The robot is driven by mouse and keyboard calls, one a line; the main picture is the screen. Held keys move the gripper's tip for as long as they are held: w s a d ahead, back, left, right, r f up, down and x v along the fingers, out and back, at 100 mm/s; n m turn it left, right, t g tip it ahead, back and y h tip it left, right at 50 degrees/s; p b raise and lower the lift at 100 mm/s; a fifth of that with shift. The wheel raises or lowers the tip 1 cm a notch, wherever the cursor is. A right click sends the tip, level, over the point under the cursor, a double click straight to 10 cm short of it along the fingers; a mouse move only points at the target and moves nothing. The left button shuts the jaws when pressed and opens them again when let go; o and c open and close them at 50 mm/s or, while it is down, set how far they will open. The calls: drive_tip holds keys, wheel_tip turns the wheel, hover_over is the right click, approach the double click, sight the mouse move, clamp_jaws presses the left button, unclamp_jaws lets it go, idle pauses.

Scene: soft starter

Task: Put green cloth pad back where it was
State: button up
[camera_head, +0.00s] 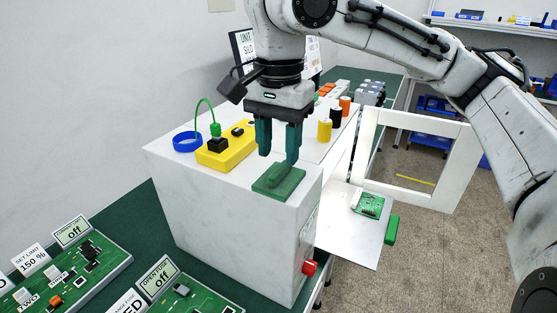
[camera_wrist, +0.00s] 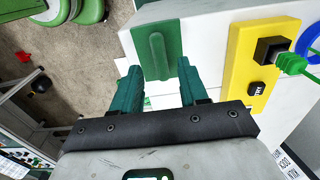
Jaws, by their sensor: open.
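The green cloth pad (camera_head: 279,182), a flat square with a raised ridge along its middle, lies on the near corner of the white cabinet top (camera_head: 205,187). In the wrist view the pad (camera_wrist: 157,50) shows just beyond and between my fingertips. My gripper (camera_head: 278,157) points down over the pad with its two teal fingers apart and nothing between them. The fingertips appear a little above the pad. The gripper also shows in the wrist view (camera_wrist: 160,72).
A yellow box (camera_head: 226,148) with a green cable and a blue ring (camera_head: 187,141) are left of the pad. Orange and black cylinders (camera_head: 324,130) stand behind. A red knob (camera_head: 309,267) sticks out in front.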

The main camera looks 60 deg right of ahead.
sight(279, 169)
wheel_tip(279, 169, up, 8)
drive_tip(key=shift+r+b, duration=0.2)
drive_tip(key=shift+b, duration=0.15)
